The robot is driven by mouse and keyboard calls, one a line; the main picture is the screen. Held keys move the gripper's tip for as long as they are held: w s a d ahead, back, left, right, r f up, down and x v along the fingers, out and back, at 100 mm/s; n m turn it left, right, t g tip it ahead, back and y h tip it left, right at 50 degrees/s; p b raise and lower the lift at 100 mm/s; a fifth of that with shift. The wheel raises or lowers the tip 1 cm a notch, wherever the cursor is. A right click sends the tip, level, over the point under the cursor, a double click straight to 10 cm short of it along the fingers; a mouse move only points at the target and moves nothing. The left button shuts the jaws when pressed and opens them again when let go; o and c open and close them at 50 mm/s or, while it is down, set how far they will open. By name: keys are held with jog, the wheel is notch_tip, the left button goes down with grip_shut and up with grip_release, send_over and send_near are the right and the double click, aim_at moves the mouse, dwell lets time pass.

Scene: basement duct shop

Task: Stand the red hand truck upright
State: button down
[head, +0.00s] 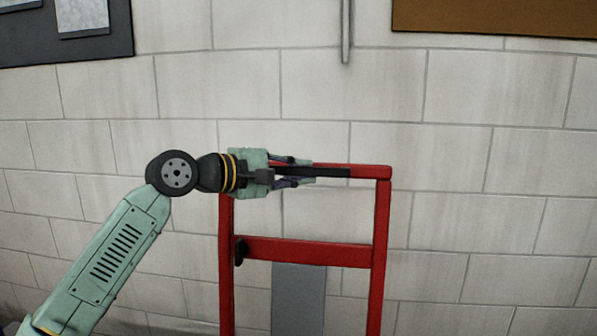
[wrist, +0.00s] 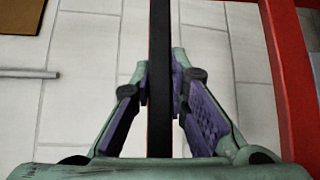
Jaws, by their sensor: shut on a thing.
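The red hand truck (head: 305,252) stands in front of the block wall in the head view. Its side posts look close to vertical. Its lower end is below the picture, so I cannot tell how it meets the floor. My gripper (head: 300,174) is at its top bar, shut on the black grip of that bar. In the wrist view the black grip (wrist: 160,40) runs between the two fingers of my gripper (wrist: 161,78), and part of the red frame (wrist: 288,75) shows at the right.
The pale block wall (head: 480,130) fills the background. A thin grey pipe (head: 346,30) hangs down it above the hand truck. A brown board (head: 500,15) is at upper right and a dark board (head: 100,45) at upper left. Wall space right of the truck is clear.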

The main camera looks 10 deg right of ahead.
dwell(0.3)
jog(key=shift+s+a+f+b, duration=0.1)
jog(key=shift+s+a+b, duration=0.05)
jog(key=shift+s+b, duration=0.15)
jog(key=s+a+b, duration=0.4)
jog(key=s+b, duration=0.1)
jog(key=s, duration=0.5)
jog(key=s+a+m+h+b, duration=0.1)
jog(key=s+a+b, duration=0.3)
jog(key=s, duration=0.7)
jog(key=shift+a+f+m+t+h+b, duration=0.25)
jog(key=shift+a+m+t+h+b, duration=0.1)
jog(key=shift+b, duration=0.9)
jog(key=shift+s, duration=0.1)
jog(key=c, duration=1.8)
grip_release()
jog(key=shift+s+a, duration=0.1)
jog(key=shift+s, duration=0.05)
jog(key=shift+o, duration=1.2)
